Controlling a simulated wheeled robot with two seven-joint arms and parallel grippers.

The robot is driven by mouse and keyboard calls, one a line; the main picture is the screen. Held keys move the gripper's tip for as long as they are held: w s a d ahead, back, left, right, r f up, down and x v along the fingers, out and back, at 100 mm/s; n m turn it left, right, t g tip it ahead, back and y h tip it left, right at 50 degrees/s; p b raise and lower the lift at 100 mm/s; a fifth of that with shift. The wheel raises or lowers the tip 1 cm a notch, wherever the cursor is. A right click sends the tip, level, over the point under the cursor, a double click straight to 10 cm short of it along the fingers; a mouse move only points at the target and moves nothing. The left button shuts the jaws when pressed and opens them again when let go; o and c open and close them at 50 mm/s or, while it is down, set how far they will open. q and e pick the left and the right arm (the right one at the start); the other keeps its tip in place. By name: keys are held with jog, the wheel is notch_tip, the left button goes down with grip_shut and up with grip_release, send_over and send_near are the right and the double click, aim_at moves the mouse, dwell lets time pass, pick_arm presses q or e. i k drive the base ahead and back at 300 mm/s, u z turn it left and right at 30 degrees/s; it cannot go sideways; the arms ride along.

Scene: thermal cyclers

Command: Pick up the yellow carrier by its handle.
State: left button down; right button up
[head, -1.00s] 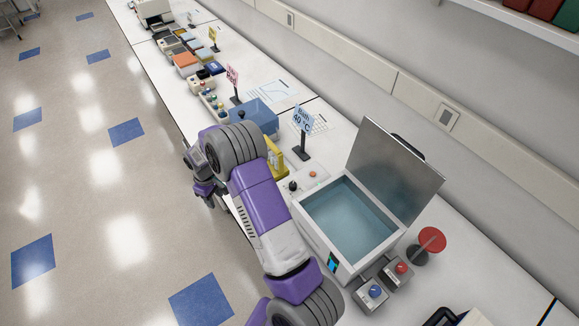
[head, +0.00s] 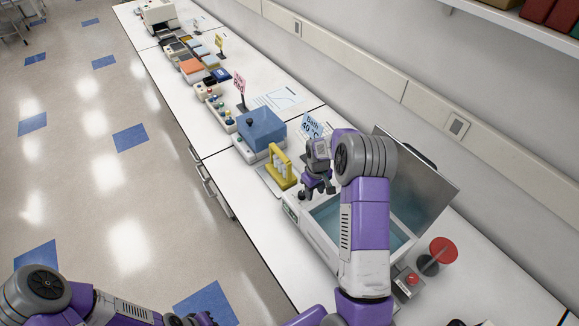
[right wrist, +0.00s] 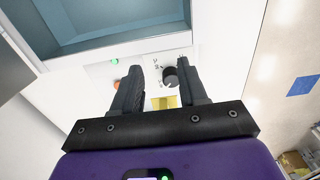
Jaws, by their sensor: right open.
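The yellow carrier (head: 279,169) stands upright on the bench beside the water bath, with pale tubes in it and its handle bar on top. My right gripper (head: 319,188) is open and empty, above the bath's control panel end, to the right of the carrier and apart from it. In the right wrist view, the open fingers (right wrist: 160,88) point toward the panel; a small yellow patch, probably the carrier, shows between them near the palm. My left gripper (head: 195,319) is at the bottom edge of the head view, mostly cut off.
The open water bath (head: 309,222) lies under my right arm, its metal lid (head: 425,185) raised behind.

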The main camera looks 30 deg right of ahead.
aim_at(280, 169)
jog(key=i, duration=0.9)
